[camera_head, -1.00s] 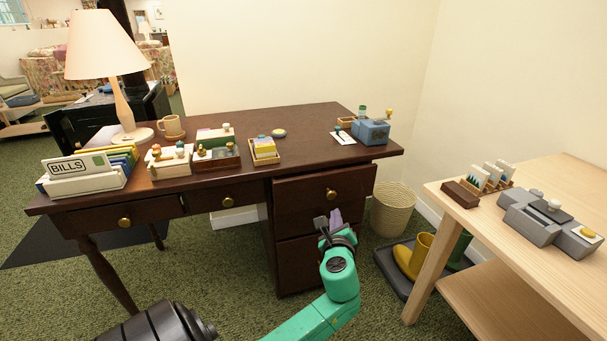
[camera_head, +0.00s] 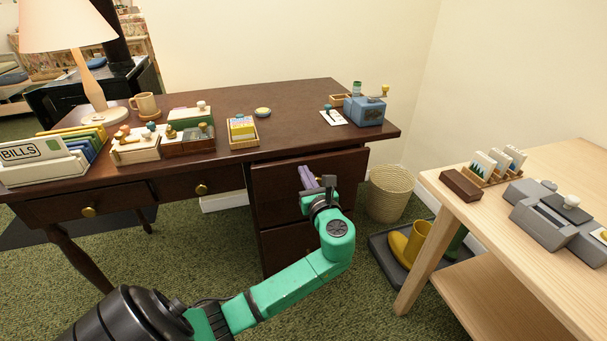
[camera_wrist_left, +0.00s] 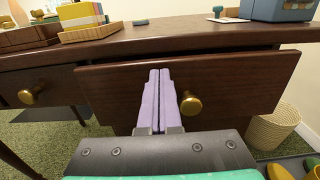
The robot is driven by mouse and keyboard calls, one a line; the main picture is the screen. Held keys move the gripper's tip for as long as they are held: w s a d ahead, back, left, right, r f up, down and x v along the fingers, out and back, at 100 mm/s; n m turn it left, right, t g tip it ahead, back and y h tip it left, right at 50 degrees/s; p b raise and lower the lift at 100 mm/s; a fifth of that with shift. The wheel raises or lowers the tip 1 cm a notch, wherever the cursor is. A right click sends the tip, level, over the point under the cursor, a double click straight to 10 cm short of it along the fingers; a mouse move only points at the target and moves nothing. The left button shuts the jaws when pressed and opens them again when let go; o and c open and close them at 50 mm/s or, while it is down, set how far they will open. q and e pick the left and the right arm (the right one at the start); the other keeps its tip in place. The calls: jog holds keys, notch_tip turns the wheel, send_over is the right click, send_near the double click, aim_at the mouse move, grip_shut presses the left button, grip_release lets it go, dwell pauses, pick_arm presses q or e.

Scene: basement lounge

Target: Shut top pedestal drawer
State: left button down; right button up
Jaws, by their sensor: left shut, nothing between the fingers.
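The top pedestal drawer (camera_head: 347,172) is the upper drawer on the right side of the dark brown desk. Its front stands a little out from the desk body, with a dark gap under the desktop in the left wrist view (camera_wrist_left: 240,85). Its round brass knob (camera_wrist_left: 190,104) shows there just right of the fingers; in the head view my gripper hides it. My left gripper (camera_head: 306,176) is shut and empty, its purple fingers (camera_wrist_left: 158,74) pointing at the drawer front, left of the knob. I cannot tell whether the fingertips touch the wood. My right gripper is out of view.
The desktop (camera_head: 290,97) holds a lamp (camera_head: 95,85), a file holder (camera_head: 45,168), small trays and a blue box (camera_head: 364,110). A woven basket (camera_head: 390,194) stands right of the pedestal. A light wood table (camera_head: 450,215) and boots (camera_head: 407,243) are at right.

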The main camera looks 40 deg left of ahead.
aim_at(300, 162)
pick_arm(q)
jog(key=shift+x, duration=0.8)
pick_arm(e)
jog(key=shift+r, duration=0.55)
pick_arm(q)
jog(key=shift+w, duration=0.1)
jog(key=shift+w+a+r+p, duration=0.1)
jog(key=shift+a+r+p, duration=0.05)
jog(key=shift+a+p, duration=0.15)
jog(key=p+x, duration=0.2)
jog(key=x, duration=0.2)
jog(key=shift+r, duration=0.15)
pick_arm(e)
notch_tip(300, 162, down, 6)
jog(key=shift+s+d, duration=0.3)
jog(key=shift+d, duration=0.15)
pick_arm(q)
jog(key=shift+a, duration=0.1)
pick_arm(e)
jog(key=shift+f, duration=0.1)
